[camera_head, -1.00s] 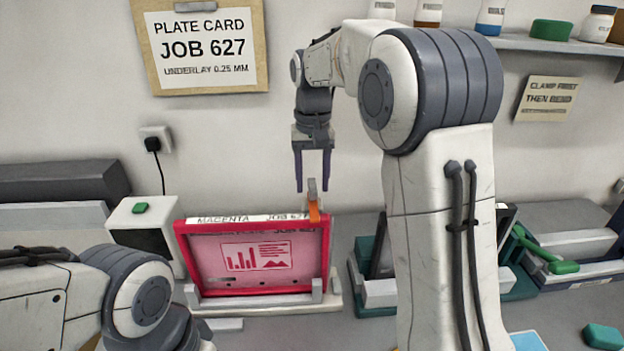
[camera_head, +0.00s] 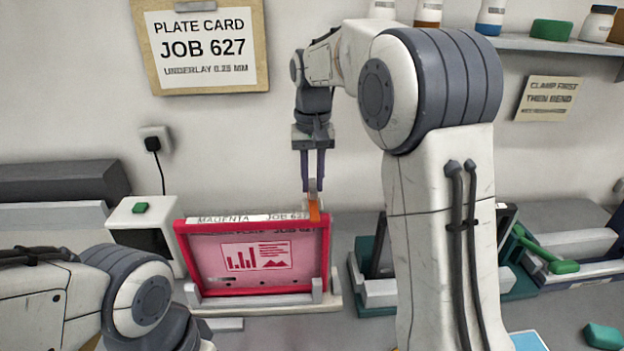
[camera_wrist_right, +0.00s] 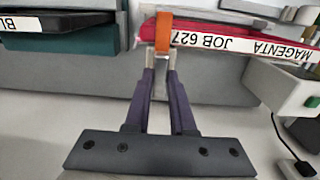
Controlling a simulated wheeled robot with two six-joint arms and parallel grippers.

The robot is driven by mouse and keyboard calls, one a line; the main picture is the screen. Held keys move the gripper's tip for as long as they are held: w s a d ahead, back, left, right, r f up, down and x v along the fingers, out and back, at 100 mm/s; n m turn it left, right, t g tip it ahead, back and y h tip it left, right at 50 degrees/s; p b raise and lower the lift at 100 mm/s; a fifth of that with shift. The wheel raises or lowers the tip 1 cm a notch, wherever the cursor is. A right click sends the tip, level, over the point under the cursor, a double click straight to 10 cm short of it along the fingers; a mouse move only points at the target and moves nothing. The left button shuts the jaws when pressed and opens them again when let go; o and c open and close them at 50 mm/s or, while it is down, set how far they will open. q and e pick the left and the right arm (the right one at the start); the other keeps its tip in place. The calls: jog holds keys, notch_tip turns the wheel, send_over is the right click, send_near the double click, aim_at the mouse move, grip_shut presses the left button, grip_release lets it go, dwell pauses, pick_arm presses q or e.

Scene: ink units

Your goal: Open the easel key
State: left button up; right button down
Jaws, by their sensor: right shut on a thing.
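The easel key is an orange piece (camera_head: 314,211) with a small grey tab at its top, at the upper right corner of the pink-red framed plate marked MAGENTA JOB 627 (camera_head: 245,263). The plate stands upright on a pale easel base (camera_head: 265,305). My right gripper (camera_head: 312,187) points down over the key, its purple fingers shut on the grey tab. In the right wrist view the fingertips (camera_wrist_right: 159,62) meet right beside the orange key (camera_wrist_right: 162,32). My left arm shows at the lower left of the head view; its gripper is out of sight.
A white box with a green button (camera_head: 140,208) stands left of the plate. Green racks (camera_head: 367,256) stand to the right, partly hidden by my right arm. A shelf with bottles (camera_head: 540,43) is at the upper right. A green block (camera_head: 603,336) lies at the front right.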

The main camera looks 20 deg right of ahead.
jog(key=shift+r+m, duration=0.15)
jog(key=shift+m, duration=0.15)
dwell(0.6)
jog(key=m+p, duration=0.1)
jog(key=m, duration=0.1)
jog(key=shift+m+p, duration=0.4)
jog(key=m+p, duration=0.2)
jog(key=m, duration=0.3)
jog(key=shift+w, duration=0.1)
jog(key=m+p, duration=0.1)
jog(key=m, duration=0.3)
jog(key=shift+m, duration=0.4)
jog(key=m+p, duration=0.1)
jog(key=m, duration=0.3)
jog(key=shift+m, duration=0.3)
jog(key=c, duration=0.8)
grip_release()
jog(key=shift+o, duration=0.2)
